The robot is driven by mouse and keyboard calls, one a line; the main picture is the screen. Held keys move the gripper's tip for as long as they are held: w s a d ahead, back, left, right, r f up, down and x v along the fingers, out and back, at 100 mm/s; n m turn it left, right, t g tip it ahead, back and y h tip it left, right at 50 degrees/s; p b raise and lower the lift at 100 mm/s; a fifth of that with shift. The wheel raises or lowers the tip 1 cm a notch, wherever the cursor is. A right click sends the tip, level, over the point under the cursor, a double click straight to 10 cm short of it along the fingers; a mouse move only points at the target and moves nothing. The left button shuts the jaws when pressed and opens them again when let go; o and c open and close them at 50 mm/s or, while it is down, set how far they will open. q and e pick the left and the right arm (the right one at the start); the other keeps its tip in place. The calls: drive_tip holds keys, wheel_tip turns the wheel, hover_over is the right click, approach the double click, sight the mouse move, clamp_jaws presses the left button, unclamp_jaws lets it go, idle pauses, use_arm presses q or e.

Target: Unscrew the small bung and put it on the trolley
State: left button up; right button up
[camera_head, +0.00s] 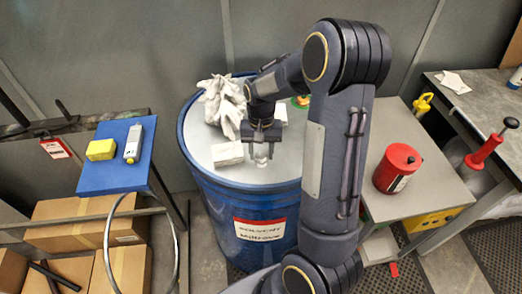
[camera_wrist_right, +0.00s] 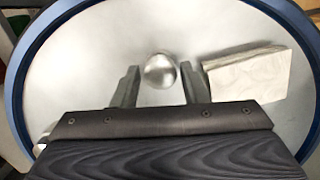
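The blue solvent drum (camera_head: 215,190) stands in the middle with a pale grey top. A small round silver piece, which looks like the small bung (camera_wrist_right: 160,71), is on the drum top. My right gripper (camera_head: 262,150) points down over the drum top. In the right wrist view my right gripper (camera_wrist_right: 159,85) has its fingers apart, one on each side of the silver piece, with a narrow gap on both sides. The trolley (camera_head: 432,180) is the grey-topped table right of the drum. My left gripper is not in view.
A crumpled white rag (camera_head: 222,103) and a pale block (camera_head: 228,153) lie on the drum top. A red can (camera_head: 397,168) stands on the trolley, with bare top around it. A blue shelf (camera_head: 115,178) at left holds a yellow sponge (camera_head: 101,150) and a bottle.

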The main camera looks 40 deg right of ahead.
drive_tip(key=m+p, duration=0.1)
drive_tip(key=m, duration=0.4)
drive_tip(key=shift+s+t, duration=0.1)
drive_tip(key=shift+t, duration=0.2)
drive_tip(key=m+p, duration=0.1)
drive_tip(key=m, duration=0.2)
drive_tip(key=shift+r+y, duration=0.15)
drive_tip(key=shift+y, duration=0.15)
drive_tip(key=shift+m+t+p, duration=0.3)
drive_tip(key=shift+m+p, duration=0.05)
drive_tip(key=shift+m, duration=0.65)
drive_tip(key=shift+s+m+p, duration=0.1)
drive_tip(key=shift+m+p, duration=0.25)
drive_tip(key=shift+m, duration=1.85)
drive_tip(key=c, duration=0.6)
drive_tip(key=shift+f+n, duration=0.2)
drive_tip(key=shift+n, duration=0.7)
drive_tip(key=shift+c, duration=0.2)
drive_tip(key=n, duration=0.3)
drive_tip(key=shift+b, duration=0.35)
